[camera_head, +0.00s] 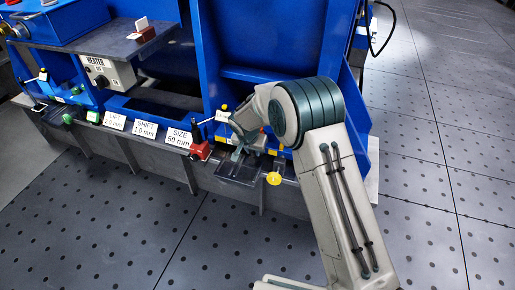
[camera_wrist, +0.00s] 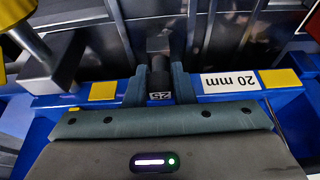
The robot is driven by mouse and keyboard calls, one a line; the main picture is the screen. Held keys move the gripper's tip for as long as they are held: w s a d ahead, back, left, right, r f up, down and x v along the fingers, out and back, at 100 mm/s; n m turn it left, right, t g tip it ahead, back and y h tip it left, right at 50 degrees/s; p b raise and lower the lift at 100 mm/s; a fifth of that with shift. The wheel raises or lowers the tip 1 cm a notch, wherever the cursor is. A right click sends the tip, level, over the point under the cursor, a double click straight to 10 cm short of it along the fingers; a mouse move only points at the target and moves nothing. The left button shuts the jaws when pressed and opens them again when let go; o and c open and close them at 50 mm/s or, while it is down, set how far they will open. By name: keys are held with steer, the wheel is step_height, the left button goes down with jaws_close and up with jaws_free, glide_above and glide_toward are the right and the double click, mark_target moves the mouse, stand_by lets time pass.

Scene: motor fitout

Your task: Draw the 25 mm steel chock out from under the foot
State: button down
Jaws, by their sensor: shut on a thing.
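The steel chock (camera_wrist: 159,96) shows in the wrist view as a dark block with a "25" label on its near end. My gripper (camera_wrist: 159,88) is shut on it, one finger on each side. A dark grey metal part (camera_wrist: 158,45) lies straight beyond the chock; whether the chock is still beneath the foot cannot be told. In the head view my gripper (camera_head: 240,142) is low at the front of the blue machine, partly covered by my arm. The chock cannot be made out there.
A blue rail (camera_wrist: 230,98) with yellow pads and a "20 mm" label runs beside the chock. A red block (camera_head: 200,151), a "SIZE 50 mm" sign (camera_head: 179,138), a dark tray (camera_head: 238,172) and a yellow disc (camera_head: 273,179) are close by. The floor in front is clear.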

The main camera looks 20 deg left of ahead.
steer(key=shift+s, duration=0.1)
steer(key=shift+s+a+b, duration=0.15)
steer(key=shift+s+b, duration=0.8)
steer(key=shift+s, duration=0.9)
steer(key=shift+s+a+b, duration=0.15)
steer(key=shift+s+b, duration=0.8)
steer(key=shift+s, duration=0.9)
steer(key=shift+s+a, duration=0.1)
steer(key=shift+s, duration=1.1)
steer(key=shift+r, duration=0.15)
steer(key=shift+r+p, duration=1.4)
steer(key=shift+r, duration=1)
